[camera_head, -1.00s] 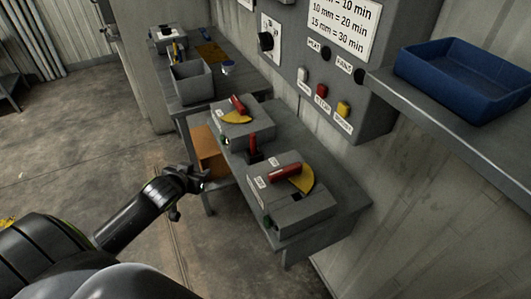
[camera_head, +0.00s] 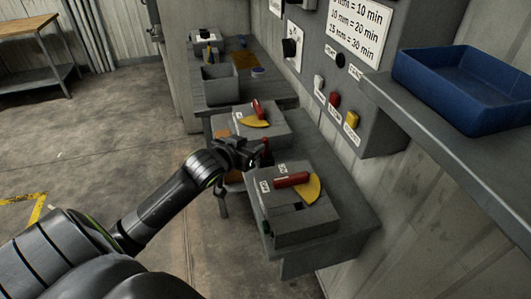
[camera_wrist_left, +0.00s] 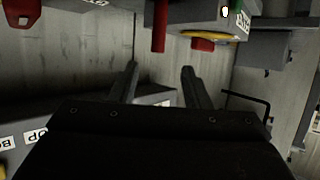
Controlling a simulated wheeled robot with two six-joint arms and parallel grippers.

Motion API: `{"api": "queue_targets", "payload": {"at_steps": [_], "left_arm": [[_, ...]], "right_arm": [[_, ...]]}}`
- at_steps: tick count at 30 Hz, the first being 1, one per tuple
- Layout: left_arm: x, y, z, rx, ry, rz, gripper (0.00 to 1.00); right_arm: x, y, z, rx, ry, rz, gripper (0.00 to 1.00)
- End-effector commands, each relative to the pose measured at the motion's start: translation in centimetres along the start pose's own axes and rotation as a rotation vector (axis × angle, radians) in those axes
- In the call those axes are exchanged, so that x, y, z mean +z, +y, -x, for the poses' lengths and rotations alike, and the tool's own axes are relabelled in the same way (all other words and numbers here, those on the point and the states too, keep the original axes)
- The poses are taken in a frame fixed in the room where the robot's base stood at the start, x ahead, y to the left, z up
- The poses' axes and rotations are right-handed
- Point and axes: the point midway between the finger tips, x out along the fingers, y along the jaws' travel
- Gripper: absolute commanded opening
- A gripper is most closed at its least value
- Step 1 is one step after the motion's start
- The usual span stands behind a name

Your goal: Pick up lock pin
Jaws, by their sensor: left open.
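A small upright red pin with a dark base (camera_head: 267,150), which looks like the lock pin, stands on the bench between two grey boxes. My left gripper (camera_head: 250,154) is open and empty, just left of the pin in the head view and partly overlapping its base. In the left wrist view, the two fingers (camera_wrist_left: 160,85) are spread with nothing between them. A red rod (camera_wrist_left: 160,25), probably the same pin, shows beyond the fingertips at the top. My right gripper is not in view.
The near grey box (camera_head: 305,225) and far grey box (camera_head: 235,125) each carry a red lever over a yellow dial. A blue tray (camera_head: 455,85) sits on the right shelf. A grey bin (camera_head: 220,88) stands at the back. Open floor lies left.

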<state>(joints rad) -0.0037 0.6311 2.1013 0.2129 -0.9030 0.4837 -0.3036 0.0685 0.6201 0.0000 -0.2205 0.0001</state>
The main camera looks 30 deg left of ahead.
Motion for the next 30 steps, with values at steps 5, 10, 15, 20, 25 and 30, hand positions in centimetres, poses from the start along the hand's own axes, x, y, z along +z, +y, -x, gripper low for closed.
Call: {"api": "queue_targets", "payload": {"at_steps": [5,10,15,20,25,30], "left_arm": [[0.0,0.0,-2.6,0.0,0.0,0.001,0.43],[0.0,0.0,-3.6,0.0,0.001,-0.001,0.43],[-0.1,0.2,-4.7,0.0,0.0,0.003,0.43],[-0.3,0.4,-6.8,0.001,-0.001,0.003,0.43],[-0.2,0.4,-8.4,0.0,0.0,0.0,0.43],[-0.1,0.4,-8.8,0.0,0.0,-0.001,0.43]], "right_arm": [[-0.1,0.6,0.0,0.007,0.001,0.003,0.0],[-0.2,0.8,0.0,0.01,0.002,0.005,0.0],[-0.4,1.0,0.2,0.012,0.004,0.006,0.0],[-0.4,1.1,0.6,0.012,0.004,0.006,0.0],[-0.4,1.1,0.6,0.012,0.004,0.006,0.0],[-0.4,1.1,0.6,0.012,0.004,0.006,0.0]]}}
